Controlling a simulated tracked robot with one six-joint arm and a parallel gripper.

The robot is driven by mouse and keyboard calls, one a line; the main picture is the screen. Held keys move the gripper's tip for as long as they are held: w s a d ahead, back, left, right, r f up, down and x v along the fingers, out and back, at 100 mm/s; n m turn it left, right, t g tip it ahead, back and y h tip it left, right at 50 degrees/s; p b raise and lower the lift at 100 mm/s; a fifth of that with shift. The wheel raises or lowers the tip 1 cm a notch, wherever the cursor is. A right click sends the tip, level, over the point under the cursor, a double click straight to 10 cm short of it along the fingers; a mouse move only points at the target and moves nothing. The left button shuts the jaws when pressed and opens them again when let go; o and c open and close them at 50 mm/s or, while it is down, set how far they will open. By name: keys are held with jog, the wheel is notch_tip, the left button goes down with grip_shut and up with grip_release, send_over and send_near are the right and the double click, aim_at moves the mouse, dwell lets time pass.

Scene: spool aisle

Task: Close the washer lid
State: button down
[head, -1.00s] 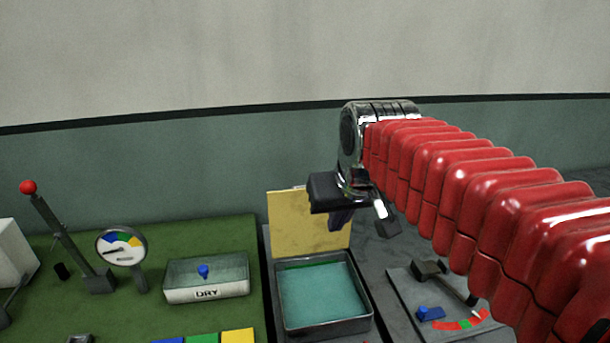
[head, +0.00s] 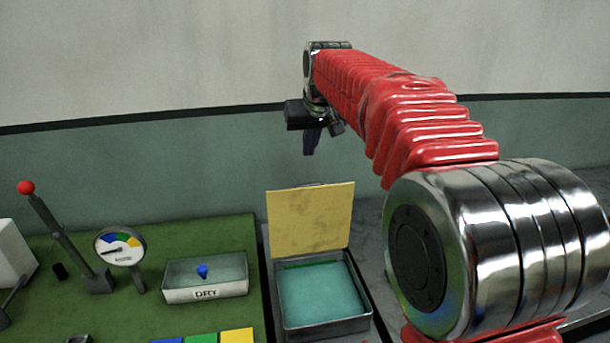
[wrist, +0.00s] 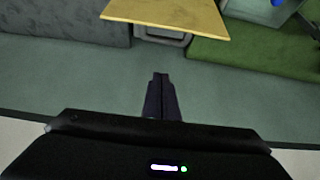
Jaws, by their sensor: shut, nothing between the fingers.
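The washer is a dark grey open box (head: 325,327) with teal inside, in the lower middle of the head view. Its yellow lid (head: 310,220) stands upright at the back edge, so the washer is open. The lid also shows at the top of the wrist view (wrist: 170,12). My gripper (head: 309,152) is above and behind the lid in the head view, pointing down, apart from it. In the wrist view its fingers (wrist: 161,76) are together, with nothing between them, and a gap separates them from the lid.
A wall stands behind. My arm hides much of the right side.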

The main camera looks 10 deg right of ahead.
jog(key=shift+w, duration=0.45)
jog(key=shift+f, duration=0.1)
jog(key=shift+w+f, duration=0.25)
jog(key=shift+f, duration=1.3)
jog(key=shift+w+f, duration=0.2)
jog(key=shift+f, duration=1.3)
jog(key=shift+w+f, duration=0.25)
jog(key=shift+f, duration=1.3)
